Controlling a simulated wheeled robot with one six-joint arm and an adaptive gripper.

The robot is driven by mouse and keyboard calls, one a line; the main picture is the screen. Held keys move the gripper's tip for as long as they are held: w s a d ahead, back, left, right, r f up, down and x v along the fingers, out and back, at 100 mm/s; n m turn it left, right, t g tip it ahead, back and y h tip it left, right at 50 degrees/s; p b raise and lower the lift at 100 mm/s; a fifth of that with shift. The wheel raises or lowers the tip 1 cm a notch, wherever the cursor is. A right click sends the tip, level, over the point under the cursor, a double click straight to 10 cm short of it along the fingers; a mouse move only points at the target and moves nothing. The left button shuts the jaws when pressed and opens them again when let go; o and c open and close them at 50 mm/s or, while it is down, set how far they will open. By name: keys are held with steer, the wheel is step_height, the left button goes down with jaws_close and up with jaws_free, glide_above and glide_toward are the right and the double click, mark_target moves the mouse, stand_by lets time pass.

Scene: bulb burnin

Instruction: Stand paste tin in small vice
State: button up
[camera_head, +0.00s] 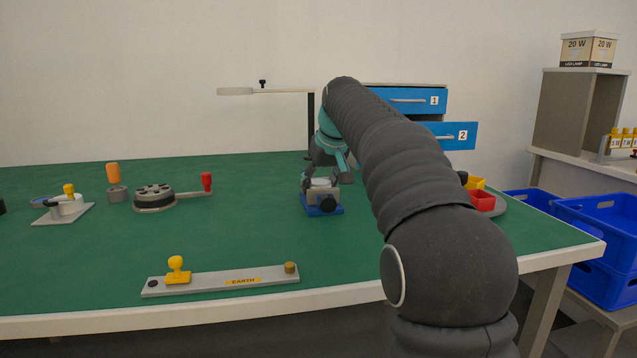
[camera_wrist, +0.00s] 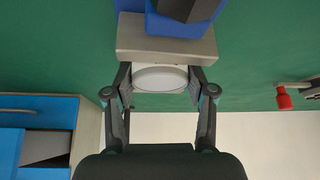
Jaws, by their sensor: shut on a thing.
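The small vice (camera_head: 322,208) stands on the green bench, with a blue base, grey jaws and a dark round knob facing me. It also shows at the top of the wrist view as a grey jaw block (camera_wrist: 165,42) and blue body. The paste tin (camera_wrist: 160,78), pale with a white round face, is between my fingers, right against the edge of the grey jaw block. In the head view the pale tin (camera_head: 321,183) shows just above the vice jaws. My gripper (camera_wrist: 161,84) is shut on the tin from both sides. I cannot tell whether the tin rests in the vice.
Blue drawers 1 and 2 (camera_head: 450,135) are behind my arm, drawer 2 pulled out. A crank device (camera_head: 155,197) with a red handle is to the left. An EARTH bar (camera_head: 222,281) lies in front. Red and yellow bins (camera_head: 482,200) are right. Bench between is clear.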

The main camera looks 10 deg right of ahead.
steer(key=shift+f, duration=0.25)
stand_by(0.3)
stand_by(0.4)
steer(key=o, duration=1.4)
steer(key=v, duration=1.2)
steer(key=shift+s+a, duration=0.1)
